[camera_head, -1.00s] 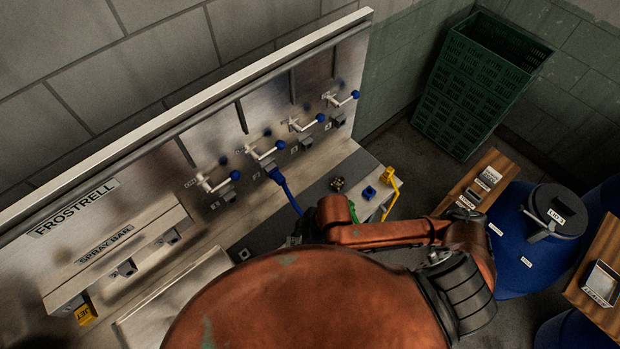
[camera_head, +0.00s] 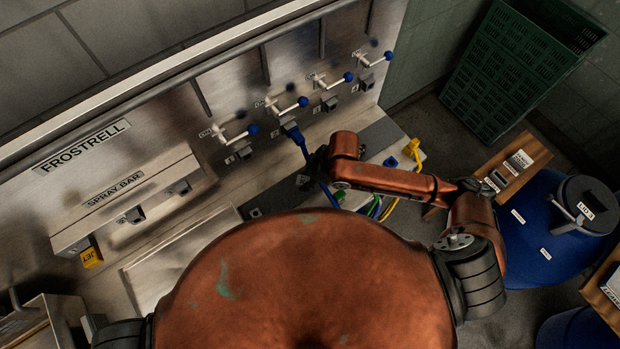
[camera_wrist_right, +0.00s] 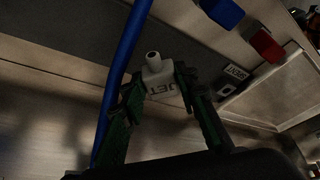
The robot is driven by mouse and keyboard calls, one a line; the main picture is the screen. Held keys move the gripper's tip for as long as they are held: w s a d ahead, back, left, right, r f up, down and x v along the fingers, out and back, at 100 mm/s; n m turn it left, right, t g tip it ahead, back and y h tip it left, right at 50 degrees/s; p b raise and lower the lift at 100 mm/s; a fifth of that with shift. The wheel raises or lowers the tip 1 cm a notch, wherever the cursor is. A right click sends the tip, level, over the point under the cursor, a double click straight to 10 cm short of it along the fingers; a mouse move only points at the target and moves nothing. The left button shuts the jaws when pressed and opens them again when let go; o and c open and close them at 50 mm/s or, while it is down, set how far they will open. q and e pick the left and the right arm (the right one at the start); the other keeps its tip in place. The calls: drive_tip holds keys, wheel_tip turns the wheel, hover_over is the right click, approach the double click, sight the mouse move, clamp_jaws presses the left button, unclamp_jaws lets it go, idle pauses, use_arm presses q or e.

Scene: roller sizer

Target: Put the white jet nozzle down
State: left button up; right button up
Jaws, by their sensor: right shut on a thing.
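The white jet nozzle (camera_wrist_right: 160,82), marked JET, sits between the two green fingers of my right gripper (camera_wrist_right: 158,90) in the right wrist view. The gripper is shut on it, and its round spout points away from the gripper. In the head view my right gripper (camera_head: 312,170) is a small dark shape by the blue hose, above the grey strip below the steel panel. The nozzle cannot be made out there. My left gripper is not in view.
A blue hose (camera_wrist_right: 123,75) runs close beside the gripper's left finger. A blue block (camera_wrist_right: 222,12) and a red block (camera_wrist_right: 264,43) are nearby. Blue-knobbed levers (camera_head: 289,107) line the panel. A yellow nozzle (camera_head: 91,257) is at left; a green crate (camera_head: 520,75) stands at right.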

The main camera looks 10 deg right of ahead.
drive_tip(key=w+f, duration=0.2)
drive_tip(key=f, duration=0.1)
drive_tip(key=shift+w+d+f, duration=0.15)
drive_tip(key=shift+w+d, duration=0.05)
drive_tip(key=shift+w, duration=0.15)
drive_tip(key=shift+w+f+p, duration=0.1)
drive_tip(key=shift+f+p, duration=0.4)
drive_tip(key=shift+f, duration=1.15)
drive_tip(key=o, duration=1.1)
drive_tip(key=shift+f, duration=0.1)
drive_tip(key=shift+c, duration=0.2)
drive_tip(key=v, duration=1.2)
drive_tip(key=shift+b, duration=0.3)
drive_tip(key=shift+d, duration=0.1)
